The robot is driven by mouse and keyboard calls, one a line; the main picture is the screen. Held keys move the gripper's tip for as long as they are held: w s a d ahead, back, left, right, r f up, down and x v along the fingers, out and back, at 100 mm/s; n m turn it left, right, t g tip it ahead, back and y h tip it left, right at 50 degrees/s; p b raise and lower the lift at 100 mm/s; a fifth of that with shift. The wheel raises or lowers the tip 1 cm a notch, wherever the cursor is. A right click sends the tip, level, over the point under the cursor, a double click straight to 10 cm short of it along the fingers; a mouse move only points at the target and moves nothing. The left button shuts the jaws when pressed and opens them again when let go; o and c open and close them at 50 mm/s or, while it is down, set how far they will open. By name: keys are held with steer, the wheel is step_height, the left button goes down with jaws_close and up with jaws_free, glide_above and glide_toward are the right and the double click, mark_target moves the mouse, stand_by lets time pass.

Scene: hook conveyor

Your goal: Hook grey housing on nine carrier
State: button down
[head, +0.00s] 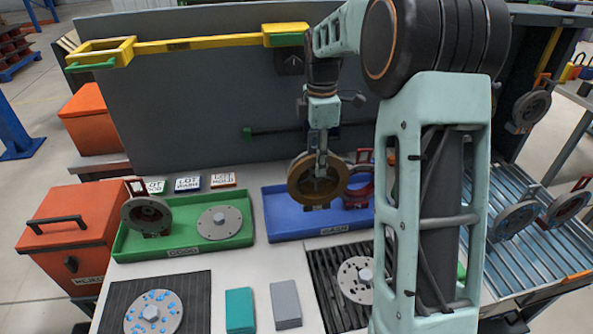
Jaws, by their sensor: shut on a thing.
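My gripper (321,150) is shut on the upper part of a bronze-brown ring-shaped housing (298,186) and holds it upright at the blue tray (275,225). I cannot tell whether the housing touches the tray. A dark grey housing (147,213) stands upright in the green tray (185,250), left of my gripper. Two more greyish housings (515,220) (568,206) are at the metal rollers on the right. No carrier number nine is readable.
A flat grey disc (220,223) lies in the green tray. Orange bins (75,232) stand left. A yellow rail (195,42) runs along the dark back panel.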

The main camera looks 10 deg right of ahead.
steer(key=w+a+f+p, duration=0.1)
steer(key=w+a+f, duration=0.3)
steer(key=f, duration=0.5)
steer(key=shift+w+f, duration=0.15)
steer(key=shift+w, duration=0.7)
steer(key=shift+a, duration=0.1)
steer(key=shift+f, duration=0.2)
steer(key=c, duration=1.2)
jaws_free()
steer(key=shift+c, duration=0.2)
steer(key=shift+f, duration=0.1)
